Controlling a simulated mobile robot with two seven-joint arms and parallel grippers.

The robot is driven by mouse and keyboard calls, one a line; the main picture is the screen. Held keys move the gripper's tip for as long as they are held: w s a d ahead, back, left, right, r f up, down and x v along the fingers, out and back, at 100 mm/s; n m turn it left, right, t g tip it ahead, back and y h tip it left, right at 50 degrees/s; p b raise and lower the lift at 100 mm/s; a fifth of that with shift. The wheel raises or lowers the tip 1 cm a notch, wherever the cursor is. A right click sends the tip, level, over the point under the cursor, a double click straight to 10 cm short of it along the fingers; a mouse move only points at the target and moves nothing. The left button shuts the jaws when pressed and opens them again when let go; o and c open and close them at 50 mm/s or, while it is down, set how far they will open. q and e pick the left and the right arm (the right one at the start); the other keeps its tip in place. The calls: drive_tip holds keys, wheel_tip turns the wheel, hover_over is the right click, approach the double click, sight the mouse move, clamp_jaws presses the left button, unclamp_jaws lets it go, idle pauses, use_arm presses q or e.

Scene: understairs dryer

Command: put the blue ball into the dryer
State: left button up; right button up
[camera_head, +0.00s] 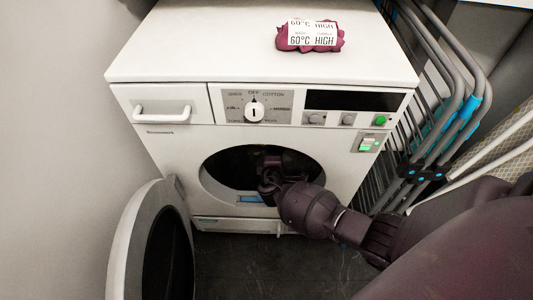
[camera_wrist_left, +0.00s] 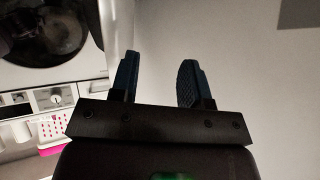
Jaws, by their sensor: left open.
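The white front-loading machine (camera_head: 175,45) stands in the head view with its round door (camera_head: 160,240) swung open to the left. My right arm comes in from the right, and my right gripper (camera_head: 268,180) is at the dark drum opening (camera_head: 230,165). Its fingertips are lost in the dark, so I cannot tell if it is open or holds anything. My left gripper (camera_wrist_left: 158,65) shows in the left wrist view, open and empty between its fingers. I cannot make out the blue ball in either view.
A maroon bundle with a white label (camera_head: 310,37) lies on the machine's top. Grey folded racks (camera_head: 440,110) stand close on the right; a wall is on the left. The left wrist view shows a round machine front (camera_wrist_left: 45,30) and a pink-and-white basket (camera_wrist_left: 50,128).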

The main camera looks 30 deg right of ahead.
use_arm(q)
drive_tip(key=shift+w+a+r, duration=0.1)
drive_tip(key=shift+w+a, duration=0.05)
drive_tip(key=shift+w, duration=0.15)
use_arm(e)
drive_tip(key=shift+w+d, duration=0.25)
drive_tip(key=shift+w, duration=0.2)
use_arm(q)
drive_tip(key=shift+s, duration=0.15)
